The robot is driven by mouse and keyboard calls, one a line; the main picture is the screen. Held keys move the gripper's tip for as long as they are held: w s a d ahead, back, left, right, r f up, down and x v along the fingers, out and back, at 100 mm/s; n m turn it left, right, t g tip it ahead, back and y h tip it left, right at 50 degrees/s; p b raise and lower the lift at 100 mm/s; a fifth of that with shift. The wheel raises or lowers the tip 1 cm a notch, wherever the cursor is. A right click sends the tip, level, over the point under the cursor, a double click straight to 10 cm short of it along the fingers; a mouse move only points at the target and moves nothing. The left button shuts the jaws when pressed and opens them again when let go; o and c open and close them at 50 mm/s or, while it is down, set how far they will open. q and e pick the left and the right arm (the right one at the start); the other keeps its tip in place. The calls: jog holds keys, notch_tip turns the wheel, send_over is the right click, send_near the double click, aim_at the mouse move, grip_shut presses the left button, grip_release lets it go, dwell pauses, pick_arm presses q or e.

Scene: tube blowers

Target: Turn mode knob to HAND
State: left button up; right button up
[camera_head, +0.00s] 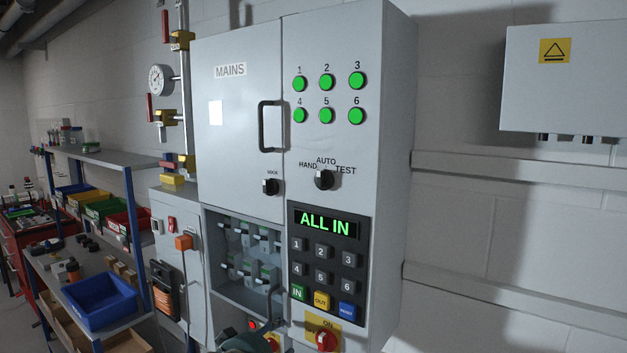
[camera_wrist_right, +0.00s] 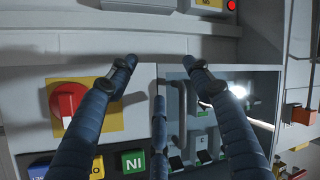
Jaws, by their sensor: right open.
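The black mode knob (camera_head: 323,180) is on the front of the grey cabinet (camera_head: 399,150), below the green lamps. HAND is printed at its upper left, AUTO above it and TEST at its upper right. Its pointer seems to face up near AUTO, but it is too small to be sure. My right gripper (camera_head: 258,338) shows only partly at the bottom edge, well below the knob. The mode knob is not seen there. My left gripper is not in view.
The cabinet's door handle (camera_head: 265,126) and smaller lock knob (camera_head: 270,187) sit left of the mode knob. A keypad (camera_head: 327,260) reading ALL IN is below it. A red knob (camera_wrist_right: 68,102) on a yellow plate is near my fingers. Shelves with bins (camera_head: 100,299) stand left.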

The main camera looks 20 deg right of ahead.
jog(key=s+r+m+t+h, duration=0.1)
jog(key=s+r+m+h, duration=0.15)
jog(key=r, duration=1.05)
jog(key=s+r+m+h, duration=0.2)
jog(key=r+m, duration=0.2)
jog(key=r, duration=0.9)
jog(key=m+h+p, duration=0.2)
jog(key=m+p, duration=0.3)
jog(key=p, duration=0.2)
send_near(319, 183)
jog(key=shift+g, duration=0.3)
jog(key=x, duration=0.5)
jog(key=r+x, duration=0.1)
jog(key=x, duration=0.1)
jog(key=shift+w+d, duration=0.25)
jog(key=shift+w, duration=0.15)
jog(key=shift+w+d+f, duration=0.2)
jog(key=shift+w+d, duration=0.2)
jog(key=shift+d, duration=0.1)
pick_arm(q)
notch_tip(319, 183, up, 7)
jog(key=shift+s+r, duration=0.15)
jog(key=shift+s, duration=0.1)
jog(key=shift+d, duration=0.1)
pick_arm(e)
jog(key=shift+w+f, duration=0.1)
jog(key=c, duration=1.2)
